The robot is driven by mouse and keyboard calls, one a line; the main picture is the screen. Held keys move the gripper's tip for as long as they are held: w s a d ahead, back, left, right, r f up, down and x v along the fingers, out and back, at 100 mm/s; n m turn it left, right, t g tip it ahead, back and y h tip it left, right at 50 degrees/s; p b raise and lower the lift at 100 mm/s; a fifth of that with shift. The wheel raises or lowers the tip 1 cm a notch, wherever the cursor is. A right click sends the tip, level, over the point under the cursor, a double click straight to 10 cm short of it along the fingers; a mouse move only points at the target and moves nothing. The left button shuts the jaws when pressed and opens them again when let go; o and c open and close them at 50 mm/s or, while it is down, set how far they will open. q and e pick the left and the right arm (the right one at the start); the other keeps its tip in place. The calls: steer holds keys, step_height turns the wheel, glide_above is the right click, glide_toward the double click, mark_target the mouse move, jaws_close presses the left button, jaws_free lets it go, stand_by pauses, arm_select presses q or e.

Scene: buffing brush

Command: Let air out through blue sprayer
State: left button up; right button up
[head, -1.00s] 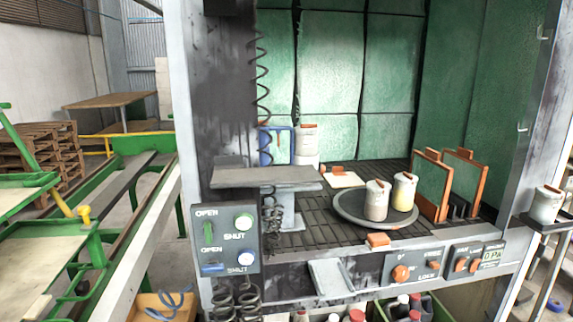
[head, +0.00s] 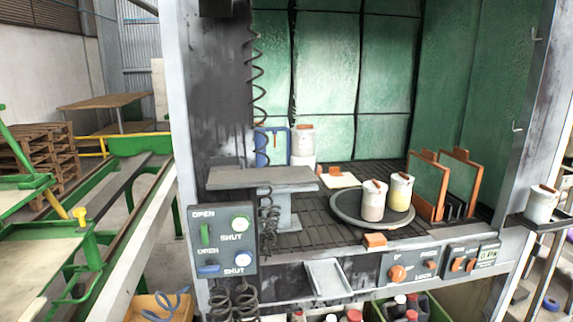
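No sprayer is clearly recognisable in the head view. A grey control panel (head: 223,243) on the booth's left post has two rows marked OPEN and SHUT. The upper row has a green lever (head: 205,233) and a round knob; the lower has a blue lever (head: 208,268) and a round knob. A blue-framed object (head: 272,147) stands behind the small grey shelf (head: 262,178), partly hidden by it. Dark coiled hoses (head: 222,300) hang below the panel, and another coil runs down the post. Neither of my grippers is in view.
A round turntable (head: 345,213) with two lidded jars stands inside the booth, with orange-framed panels (head: 428,185) to its right. A jar (head: 541,203) sits on a side shelf at right. A box (head: 150,308) with a blue hose is at lower left. Green benches stand left.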

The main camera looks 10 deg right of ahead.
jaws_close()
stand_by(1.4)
